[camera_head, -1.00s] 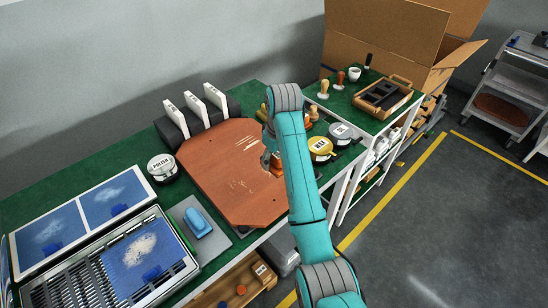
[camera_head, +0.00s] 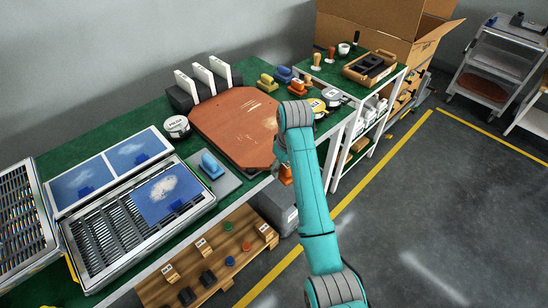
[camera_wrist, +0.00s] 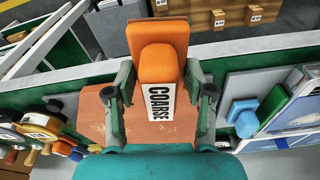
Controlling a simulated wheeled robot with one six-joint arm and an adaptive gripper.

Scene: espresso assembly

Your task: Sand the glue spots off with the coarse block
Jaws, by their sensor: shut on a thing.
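My gripper (camera_wrist: 162,98) is shut on the orange coarse block (camera_wrist: 158,62), whose white label reads COARSE in the wrist view. In the head view the block (camera_head: 285,175) shows beneath my wrist, by the front right edge of the reddish-brown wooden panel (camera_head: 225,120). The block appears to be beyond the panel's edge; its height is unclear. The panel lies on the green bench and has pale marks (camera_head: 250,138) on its right part. In the wrist view the panel (camera_wrist: 150,128) is partly hidden by the block and gripper.
A blue block (camera_head: 212,165) stands on a grey pad left of the panel. Yellow (camera_head: 267,82) and orange (camera_head: 298,87) blocks stand beyond. A wooden shelf (camera_head: 205,255) is below the front edge.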

